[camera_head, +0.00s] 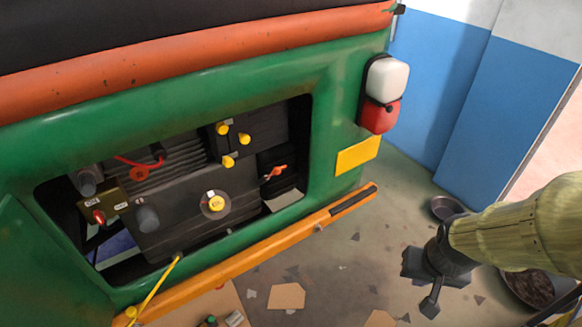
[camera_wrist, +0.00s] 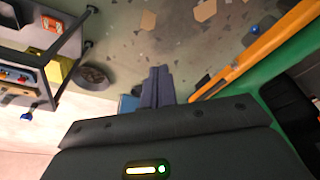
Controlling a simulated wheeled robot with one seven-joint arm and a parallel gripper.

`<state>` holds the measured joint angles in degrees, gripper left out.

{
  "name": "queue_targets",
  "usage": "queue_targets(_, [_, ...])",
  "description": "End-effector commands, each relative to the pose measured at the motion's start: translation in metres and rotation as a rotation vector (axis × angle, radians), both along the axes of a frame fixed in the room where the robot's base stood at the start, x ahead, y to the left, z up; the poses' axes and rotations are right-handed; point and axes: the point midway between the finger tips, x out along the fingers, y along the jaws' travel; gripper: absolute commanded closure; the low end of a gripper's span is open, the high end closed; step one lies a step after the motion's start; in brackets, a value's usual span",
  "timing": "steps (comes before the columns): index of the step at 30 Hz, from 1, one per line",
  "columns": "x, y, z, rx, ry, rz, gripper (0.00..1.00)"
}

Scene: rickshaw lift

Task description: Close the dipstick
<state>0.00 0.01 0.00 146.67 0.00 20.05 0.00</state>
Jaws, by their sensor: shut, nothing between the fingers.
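The open engine bay (camera_head: 135,222) of the green rickshaw holds several yellow knobs, a round yellow cap (camera_head: 214,203) on a dark block, and a small orange handle (camera_head: 275,172) at its right. A thin yellow rod (camera_head: 156,287) leans out from the lower edge of the bay across the orange bumper. I cannot tell for certain which of these parts is the dipstick. My gripper (camera_head: 430,306) is right of the rickshaw, over the floor, well apart from the bay. It is shut and empty; its fingers show together in the wrist view (camera_wrist: 159,72).
The orange bumper (camera_head: 260,252) runs below the bay. A red and white tail lamp (camera_head: 383,95) and a yellow plate (camera_head: 358,155) stand right of it. A dark round pan (camera_head: 446,208) lies near the blue wall. Floor between my gripper and the bumper is open, with flat scraps.

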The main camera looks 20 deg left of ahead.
Motion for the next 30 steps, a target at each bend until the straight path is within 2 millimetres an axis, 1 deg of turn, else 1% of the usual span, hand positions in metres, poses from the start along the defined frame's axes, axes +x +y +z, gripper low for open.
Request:
queue_targets(13, [0.001,0.000,0.000,0.000,-0.004,-0.003,1.00])
queue_targets(17, [0.014,0.004,-0.002,0.003,-0.039,-0.022,1.00])
queue_targets(19, [0.027,0.010,-0.004,0.017,-0.079,-0.044,1.00])
queue_targets(23, [0.061,0.034,-0.008,0.102,-0.186,-0.097,1.00])
queue_targets(24, [0.071,0.045,-0.009,0.149,-0.220,-0.114,1.00])
queue_targets(26, [0.085,0.064,-0.010,0.238,-0.264,-0.142,1.00])
queue_targets(27, [0.093,0.079,-0.009,0.307,-0.288,-0.159,1.00])
queue_targets(29, [0.103,0.102,-0.006,0.425,-0.315,-0.190,1.00])
queue_targets(30, [0.109,0.118,-0.002,0.512,-0.326,-0.212,1.00])
